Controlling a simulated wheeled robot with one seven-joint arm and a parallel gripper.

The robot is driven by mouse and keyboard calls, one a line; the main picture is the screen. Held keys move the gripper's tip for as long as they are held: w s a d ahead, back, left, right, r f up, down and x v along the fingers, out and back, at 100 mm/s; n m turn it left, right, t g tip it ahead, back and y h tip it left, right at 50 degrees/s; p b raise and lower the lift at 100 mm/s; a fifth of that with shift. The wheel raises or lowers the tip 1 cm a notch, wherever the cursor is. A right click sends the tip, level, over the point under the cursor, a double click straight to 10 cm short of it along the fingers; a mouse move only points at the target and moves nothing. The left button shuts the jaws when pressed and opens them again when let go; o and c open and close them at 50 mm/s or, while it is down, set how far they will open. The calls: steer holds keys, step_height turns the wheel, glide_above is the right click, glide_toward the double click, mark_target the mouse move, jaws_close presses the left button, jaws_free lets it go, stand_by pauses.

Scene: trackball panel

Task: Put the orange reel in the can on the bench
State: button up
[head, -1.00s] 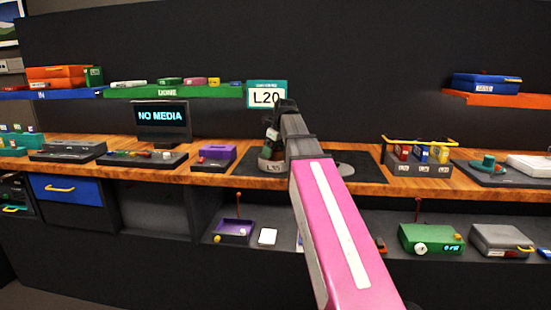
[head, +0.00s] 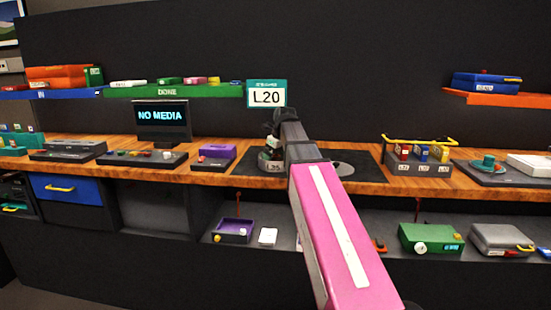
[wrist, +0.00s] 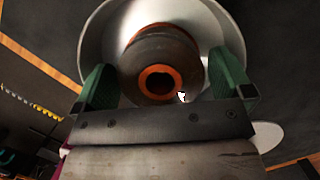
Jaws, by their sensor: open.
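The orange reel (wrist: 165,52) shows in the wrist view as a dark grey winding with an orange ring around its centre hole. It lies within the outline of the pale round can (wrist: 98,42); how deep it sits is hard to tell. My gripper (wrist: 162,66) has its two green fingers spread on either side of the reel, with visible gaps. In the head view my gripper (head: 270,143) is low over the can (head: 264,166) on the bench, and my arm hides part of both. The reel cannot be made out clearly there.
The wooden bench (head: 360,188) carries a purple device (head: 216,153) left of the can and a rack of small coloured boxes (head: 418,165) to the right. A pale disc (head: 343,169) lies just right of my arm. An L20 sign (head: 267,94) hangs behind.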

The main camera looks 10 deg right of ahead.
mark_target(282, 157)
steer(key=v, duration=1.2)
stand_by(1.0)
steer(key=shift+d, duration=0.15)
